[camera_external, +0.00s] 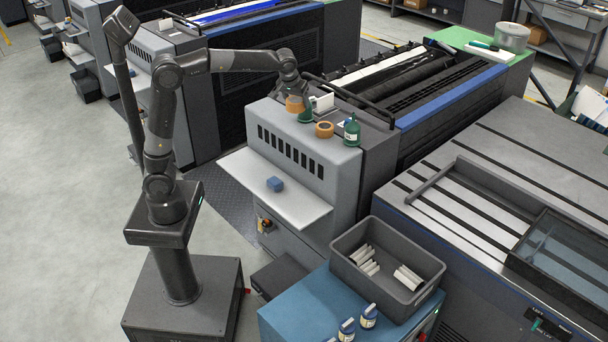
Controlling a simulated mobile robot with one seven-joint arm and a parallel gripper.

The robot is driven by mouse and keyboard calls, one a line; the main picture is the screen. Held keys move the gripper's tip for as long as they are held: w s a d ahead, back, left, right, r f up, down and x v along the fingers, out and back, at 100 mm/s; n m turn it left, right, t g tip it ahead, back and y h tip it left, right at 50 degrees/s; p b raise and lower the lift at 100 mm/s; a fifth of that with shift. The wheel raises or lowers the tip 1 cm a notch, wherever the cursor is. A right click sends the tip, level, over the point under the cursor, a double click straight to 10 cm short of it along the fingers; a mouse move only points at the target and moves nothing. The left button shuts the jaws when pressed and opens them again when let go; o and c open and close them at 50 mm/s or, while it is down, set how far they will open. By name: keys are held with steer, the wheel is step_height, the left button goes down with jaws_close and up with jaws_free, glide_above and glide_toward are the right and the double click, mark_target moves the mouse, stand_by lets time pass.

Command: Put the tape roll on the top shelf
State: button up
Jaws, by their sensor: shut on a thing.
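My gripper (296,95) is over the top of the grey vented ink unit, its fingers small and partly hidden. It appears shut on an orange-brown tape roll (294,104) just below it. I cannot tell whether this roll touches the surface. A second orange-brown tape roll (324,129) lies on the unit's flat top (291,123), apart from my gripper. No surface is clearly marked as the top shelf; the unit has this upper top and a lower white ledge (245,174).
A green bottle (351,130) and another green item (305,117) stand close to the rolls. A small white box (322,102) is behind. A grey crate (388,258) and several small bottles are on the blue cabinet (300,306).

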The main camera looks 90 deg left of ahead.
steer(key=s+d+n+g, duration=0.2)
steer(key=d+n, duration=0.4)
steer(key=d, duration=0.7)
steer(key=s+d+n+g, duration=0.25)
steer(key=d+n, duration=0.35)
steer(key=d, duration=0.7)
glide_above(291, 203)
steer(key=d, duration=0.1)
steer(key=f, duration=3.3)
steer(key=shift+w, duration=0.35)
steer(key=shift+f, duration=1.95)
steer(key=o, duration=0.6)
steer(key=shift+f, duration=0.15)
steer(key=o, duration=0.4)
steer(key=shift+o, duration=0.2)
